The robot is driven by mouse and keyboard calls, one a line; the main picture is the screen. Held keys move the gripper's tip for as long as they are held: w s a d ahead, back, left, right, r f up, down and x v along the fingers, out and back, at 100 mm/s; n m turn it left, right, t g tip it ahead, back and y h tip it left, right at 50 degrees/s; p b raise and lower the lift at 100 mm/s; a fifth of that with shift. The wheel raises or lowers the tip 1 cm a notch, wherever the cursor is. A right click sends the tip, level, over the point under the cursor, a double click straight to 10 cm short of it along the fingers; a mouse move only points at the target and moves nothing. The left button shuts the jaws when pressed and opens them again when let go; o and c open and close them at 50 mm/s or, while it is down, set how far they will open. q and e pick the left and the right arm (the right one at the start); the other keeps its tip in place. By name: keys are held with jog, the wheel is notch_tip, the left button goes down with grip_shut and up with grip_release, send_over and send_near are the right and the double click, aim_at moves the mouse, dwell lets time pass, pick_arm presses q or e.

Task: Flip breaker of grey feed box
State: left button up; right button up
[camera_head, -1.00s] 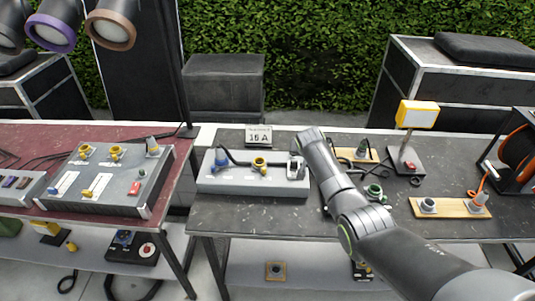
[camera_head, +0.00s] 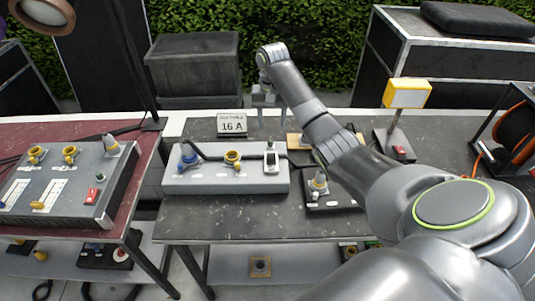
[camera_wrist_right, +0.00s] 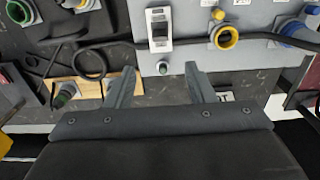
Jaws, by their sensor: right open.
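A light grey feed box (camera_head: 226,181) stands on the dark table. It has a blue plug (camera_head: 188,155) at its left, a yellow socket (camera_head: 233,158) in the middle and a breaker (camera_head: 271,160) with a white frame at its right end. My right gripper (camera_head: 272,124) points down behind the box near the breaker. In the right wrist view the gripper (camera_wrist_right: 162,82) is open and empty, and the breaker (camera_wrist_right: 160,29) lies ahead of the gap between its fingers, apart from them. The breaker's lever position is too small to tell. My left gripper is not in view.
A sign reading 16 A (camera_head: 231,123) stands behind the box. A black cable (camera_wrist_right: 100,43) runs along it. A larger grey panel (camera_head: 68,185) is on the red table at left. A black plate with a plug (camera_head: 329,190) and a yellow lamp (camera_head: 407,94) are at right.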

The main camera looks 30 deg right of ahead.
aim_at(271, 153)
notch_tip(271, 153, down, 13)
jog(key=p, duration=0.2)
jog(key=shift+w+f+p, duration=0.1)
jog(key=shift+f+p, duration=0.05)
jog(key=shift+p, duration=0.15)
jog(key=shift+d+f, duration=0.1)
jog(key=shift+f, duration=0.6)
jog(key=c, duration=1)
jog(key=g+y+b, duration=0.1)
jog(key=b, duration=0.6)
jog(key=w+d+f+g+y+b, duration=0.1)
jog(key=g+b, duration=0.1)
jog(key=b, duration=0.6)
jog(key=shift+w, duration=0.3)
jog(key=shift+r+g+b, duration=0.25)
jog(key=shift+g+b, duration=0.05)
jog(key=shift+b, duration=0.55)
jog(key=shift+r, duration=0.1)
jog(key=o, duration=1)
